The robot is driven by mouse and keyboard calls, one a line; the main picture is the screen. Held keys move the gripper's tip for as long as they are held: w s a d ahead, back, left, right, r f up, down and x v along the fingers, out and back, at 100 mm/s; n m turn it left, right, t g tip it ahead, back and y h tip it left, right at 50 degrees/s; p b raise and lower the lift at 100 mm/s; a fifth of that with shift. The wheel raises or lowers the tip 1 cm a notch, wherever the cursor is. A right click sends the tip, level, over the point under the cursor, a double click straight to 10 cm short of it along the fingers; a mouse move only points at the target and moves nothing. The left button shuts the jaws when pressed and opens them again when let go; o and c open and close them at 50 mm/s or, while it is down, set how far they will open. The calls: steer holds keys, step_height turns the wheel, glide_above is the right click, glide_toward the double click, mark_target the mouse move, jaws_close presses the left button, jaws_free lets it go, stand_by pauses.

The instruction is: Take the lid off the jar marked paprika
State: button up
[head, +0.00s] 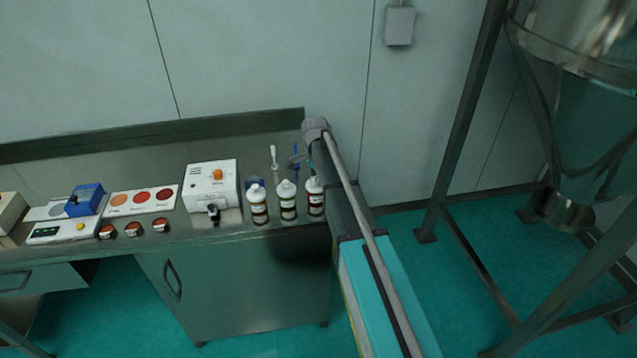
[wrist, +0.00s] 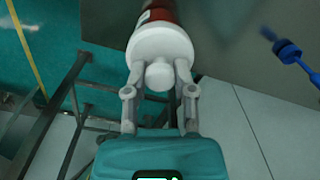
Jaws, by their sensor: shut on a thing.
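Three jars with white lids stand in a row near the right end of the steel bench. The rightmost jar (head: 316,208) has red contents and a label too small to read. In the wrist view a jar with a dark red body (wrist: 160,13) and a round white lid (wrist: 160,45) with a knob (wrist: 159,76) is in front of my gripper (wrist: 160,72). My fingers are closed on the lid, one on each side of the knob. The lid appears to sit on the jar. My arm hides the gripper in the head view.
The middle jar (head: 287,207) and left jar (head: 259,210) stand close beside it. A blue tool (head: 295,156) stands behind. A white device with an orange knob (head: 210,188) is to the left. A steel frame (head: 465,120) stands at the right.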

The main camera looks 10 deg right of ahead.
steer(key=shift+r, duration=0.25)
step_height(320, 180, up, 2)
steer(key=p, duration=0.2)
steer(key=shift+r+p, duration=0.1)
steer(key=shift+p, duration=0.25)
steer(key=s+a+r+p, duration=0.1)
steer(key=s+r+p, duration=0.9)
steer(key=s, duration=0.4)
steer(key=shift+a+r, duration=0.15)
steer(key=shift+a, duration=0.05)
step_height(320, 180, down, 8)
steer(key=b, duration=0.7)
